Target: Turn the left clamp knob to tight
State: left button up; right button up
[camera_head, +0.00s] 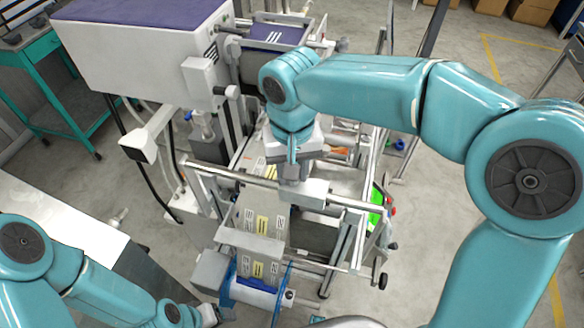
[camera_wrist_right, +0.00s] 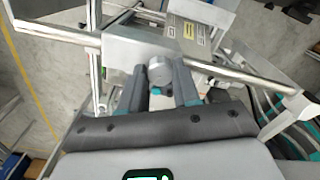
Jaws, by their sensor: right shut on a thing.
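A short round grey clamp knob (camera_wrist_right: 159,71) sits between the fingers of my right gripper (camera_wrist_right: 161,86) in the right wrist view. The knob is at a grey block on a metal rail, and my fingers are shut on its sides. In the head view my right gripper (camera_head: 291,165) reaches down to the middle of the machine, and its fingers mostly hide the knob. I cannot read any tight mark or the knob's angle. My left gripper (camera_head: 208,314) is low in the head view, beside the front reel, too small to read its fingers.
A labelled film strip (camera_head: 262,225) runs down to a blue-edged reel (camera_head: 262,290) at the front. A green screen (camera_head: 377,207) is on the right. A white cabinet (camera_head: 150,60) stands behind, with a teal table (camera_head: 45,75) at left. Metal rails surround my right gripper.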

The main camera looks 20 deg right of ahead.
jog(key=shift+w+r, duration=0.1)
jog(key=shift+r, duration=0.05)
jog(key=o, duration=1.1)
jog(key=shift+c, duration=0.2)
notch_tip(320, 180, up, 16)
jog(key=p, duration=0.1)
jog(key=shift+p, duration=0.4)
jog(key=shift+r, duration=0.1)
